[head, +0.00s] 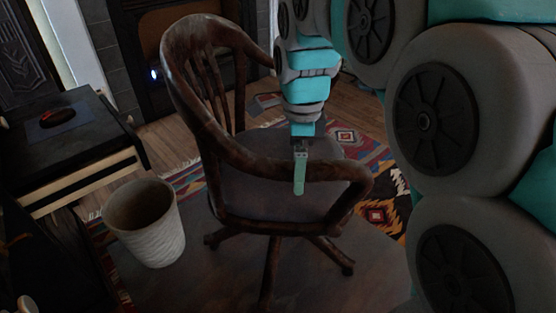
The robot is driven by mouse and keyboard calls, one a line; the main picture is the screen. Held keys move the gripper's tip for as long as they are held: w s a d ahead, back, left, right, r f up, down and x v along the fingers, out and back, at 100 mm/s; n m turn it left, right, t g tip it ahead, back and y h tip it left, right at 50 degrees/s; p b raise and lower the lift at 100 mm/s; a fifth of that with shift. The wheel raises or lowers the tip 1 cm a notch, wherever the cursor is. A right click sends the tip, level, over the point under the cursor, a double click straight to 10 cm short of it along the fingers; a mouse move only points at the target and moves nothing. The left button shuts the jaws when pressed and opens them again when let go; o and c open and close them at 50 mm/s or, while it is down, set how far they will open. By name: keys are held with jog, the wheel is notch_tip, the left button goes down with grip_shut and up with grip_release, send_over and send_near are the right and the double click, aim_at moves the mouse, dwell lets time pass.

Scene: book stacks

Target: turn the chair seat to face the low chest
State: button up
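A dark wooden swivel chair (182,75) with a slatted, curved back stands mid-view. Its back is on the left and its grey seat (262,196) opens toward the right. My gripper (300,174) points down at the chair's near armrest (245,160). A pale green finger overlaps the front of the armrest; the other finger is not visible. I cannot tell whether the gripper is closed on the armrest or only beside it. A low dark cabinet (88,128) with a pale-edged front stands at left, behind the chair's back; I cannot tell whether it is the low chest.
A white ribbed wastebasket (152,240) stands on the floor left of the chair. A patterned rug (375,212) lies under and beyond the chair. A dark fireplace (150,95) is behind. My arm blocks the right side of the view.

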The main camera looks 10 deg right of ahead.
jog(key=shift+r+p, duration=2.2)
jog(key=shift+r, duration=2.85)
